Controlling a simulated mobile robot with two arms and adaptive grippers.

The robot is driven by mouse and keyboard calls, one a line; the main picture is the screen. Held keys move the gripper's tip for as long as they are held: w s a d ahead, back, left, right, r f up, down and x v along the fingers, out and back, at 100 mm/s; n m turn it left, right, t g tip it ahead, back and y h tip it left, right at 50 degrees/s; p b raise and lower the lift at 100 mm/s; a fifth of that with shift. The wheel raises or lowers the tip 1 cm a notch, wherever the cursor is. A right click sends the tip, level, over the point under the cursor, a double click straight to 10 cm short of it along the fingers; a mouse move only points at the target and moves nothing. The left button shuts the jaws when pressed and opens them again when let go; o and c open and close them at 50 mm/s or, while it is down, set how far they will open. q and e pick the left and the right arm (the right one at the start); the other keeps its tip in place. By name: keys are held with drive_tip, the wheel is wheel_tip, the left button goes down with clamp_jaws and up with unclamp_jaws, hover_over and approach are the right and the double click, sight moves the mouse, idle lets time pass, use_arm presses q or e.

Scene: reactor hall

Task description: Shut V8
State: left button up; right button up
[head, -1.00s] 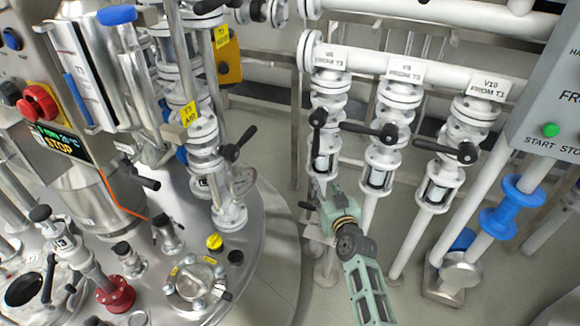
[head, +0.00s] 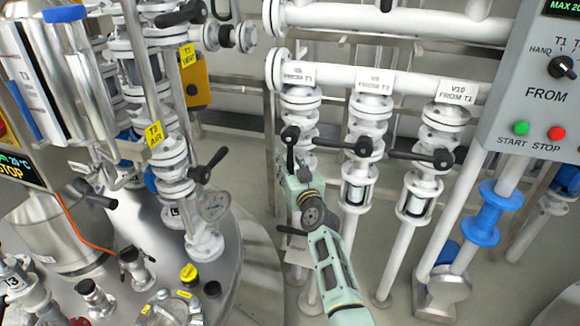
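V8 is the leftmost of three white valves (head: 298,108) on vertical pipes, with a white tag above it. Its black lever (head: 290,150) hangs down along the pipe from a round hub. My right gripper (head: 290,180), pale green, comes up from below at the lever's lower end and overlaps it in the picture. I cannot tell whether it touches the lever or whether its fingers are open or shut. The gripper hides the sight glass and pipe below V8. My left gripper is not in view.
V9 (head: 368,108) and V10 (head: 440,135) stand to the right, their black levers pointing sideways to the left. A grey control box (head: 535,90) is at far right. A steel vessel with fittings (head: 240,270) fills the left.

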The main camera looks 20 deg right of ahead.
clamp_jaws()
idle(0.4)
